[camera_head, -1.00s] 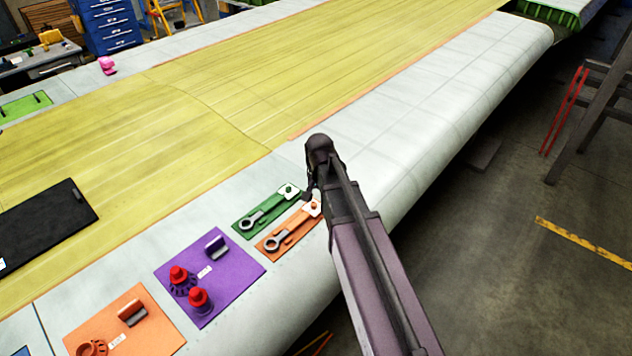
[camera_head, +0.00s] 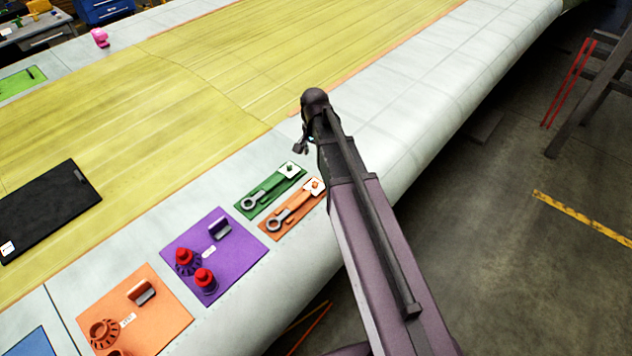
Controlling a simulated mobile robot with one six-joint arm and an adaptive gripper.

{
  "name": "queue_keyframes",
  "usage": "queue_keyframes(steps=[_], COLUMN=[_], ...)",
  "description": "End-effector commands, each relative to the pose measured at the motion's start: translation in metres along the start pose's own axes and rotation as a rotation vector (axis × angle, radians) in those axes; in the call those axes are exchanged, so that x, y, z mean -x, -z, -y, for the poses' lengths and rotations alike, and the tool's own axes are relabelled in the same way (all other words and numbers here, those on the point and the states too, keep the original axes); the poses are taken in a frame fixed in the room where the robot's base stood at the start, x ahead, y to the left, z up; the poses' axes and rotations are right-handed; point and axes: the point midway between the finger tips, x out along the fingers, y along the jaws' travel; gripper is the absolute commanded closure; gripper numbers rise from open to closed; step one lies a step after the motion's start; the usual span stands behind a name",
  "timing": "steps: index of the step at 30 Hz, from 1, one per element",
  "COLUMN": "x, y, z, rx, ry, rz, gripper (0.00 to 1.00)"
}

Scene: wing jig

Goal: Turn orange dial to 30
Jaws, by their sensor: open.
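The orange panel (camera_head: 170,316) lies on the wing's pale edge at the lower left. An orange dial (camera_head: 103,333) with a notched ring sits on it beside a small white label. A second round orange part (camera_head: 118,352) is cut off by the bottom edge. The dial's setting is too small to read. My gripper (camera_head: 301,147) hangs at the end of my arm over the wing, above and to the right of the panels, well apart from the orange dial. It is open and shows no object in it; it is small and partly hidden.
A purple panel (camera_head: 232,262) with two red knobs stands between the orange panel and the green (camera_head: 262,205) and orange (camera_head: 279,231) wrench plates. A black tablet-like slab (camera_head: 45,210) lies at left. The yellow wing surface is mostly clear. The wing edge drops to the floor at right.

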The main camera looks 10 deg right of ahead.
Motion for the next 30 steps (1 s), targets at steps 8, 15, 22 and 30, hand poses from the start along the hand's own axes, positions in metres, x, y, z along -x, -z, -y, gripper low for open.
queue_keyframes(steps=[8, 15, 22, 30], x=[-0.017, -0.036, -0.054, -0.074], y=[0.000, 0.001, 0.001, 0.001], z=[-0.001, -0.001, -0.001, -0.002], rx=[-0.001, -0.001, -0.002, -0.002], ry=[0.000, 0.000, 0.000, 0.000], rz=[0.000, 0.000, 0.000, 0.000], gripper=[0.35, 0.35, 0.35, 0.35])
